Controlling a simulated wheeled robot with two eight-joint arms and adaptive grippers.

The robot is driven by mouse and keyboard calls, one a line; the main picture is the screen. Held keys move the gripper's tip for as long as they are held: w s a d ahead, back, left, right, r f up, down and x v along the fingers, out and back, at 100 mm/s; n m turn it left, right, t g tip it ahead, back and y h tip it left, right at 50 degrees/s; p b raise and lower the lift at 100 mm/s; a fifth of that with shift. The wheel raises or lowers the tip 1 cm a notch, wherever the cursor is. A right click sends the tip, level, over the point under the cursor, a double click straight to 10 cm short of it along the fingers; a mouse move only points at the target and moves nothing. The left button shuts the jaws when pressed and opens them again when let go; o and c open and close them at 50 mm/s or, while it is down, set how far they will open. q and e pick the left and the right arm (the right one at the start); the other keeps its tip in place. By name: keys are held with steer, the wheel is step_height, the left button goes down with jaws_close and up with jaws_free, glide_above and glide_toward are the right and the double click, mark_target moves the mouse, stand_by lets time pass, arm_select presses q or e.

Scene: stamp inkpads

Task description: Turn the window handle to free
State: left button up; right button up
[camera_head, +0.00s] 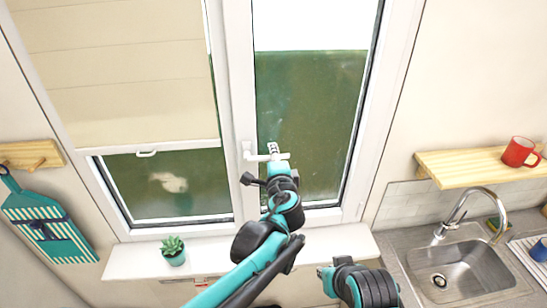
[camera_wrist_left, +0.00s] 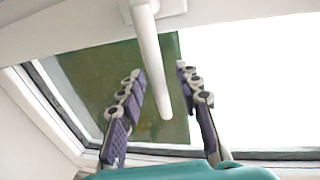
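The white window handle (camera_head: 262,157) sits on the middle frame post of the window and points sideways to the right. My left gripper (camera_head: 279,158) is at the handle's free end. In the left wrist view the handle's bar (camera_wrist_left: 152,75) runs between the two fingers of my open left gripper (camera_wrist_left: 160,95), with a visible gap on each side. The handle's root shows at the top of that view. My right arm shows only in part at the bottom of the head view, and its gripper is not in view.
A white sill (camera_head: 130,262) with a small potted succulent (camera_head: 173,250) runs below the window. A beige blind (camera_head: 115,75) covers most of the left pane. To the right are a wooden shelf (camera_head: 470,168) with a red mug (camera_head: 520,152), and a sink (camera_head: 455,270) with a faucet (camera_head: 455,212).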

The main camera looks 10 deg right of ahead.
arm_select(q)
steer(key=shift+s, duration=0.1)
steer(key=s+r, duration=0.2)
steer(key=s, duration=0.9)
steer(key=shift+s+r, duration=0.2)
steer(key=shift+s, duration=0.1)
steer(key=shift+a+f, duration=0.1)
steer(key=s+a+f+n+g+y+b, duration=0.15)
steer(key=a+f+n+b, duration=0.3)
steer(key=a+f, duration=0.45)
steer(key=s+a+f+n+g+y+b, duration=0.1)
steer(key=s+a+f+n+g+b, duration=0.3)
steer(key=a+f, duration=0.45)
steer(key=s+a+f+n+g+h+b, duration=0.1)
steer(key=s+a+f+n+b, duration=0.3)
steer(key=f, duration=0.4)
steer(key=s+a+f+n+g+h+b, duration=0.1)
steer(key=s+a+f+n+g+b, duration=0.1)
steer(key=s+f+n+b, duration=0.3)
step_height(320, 180, down, 4)
steer(key=shift+s+a+f+b, duration=0.15)
steer(key=shift+s+a+b, duration=0.3)
steer(key=shift+s+a, duration=0.45)
steer(key=shift+h, duration=0.25)
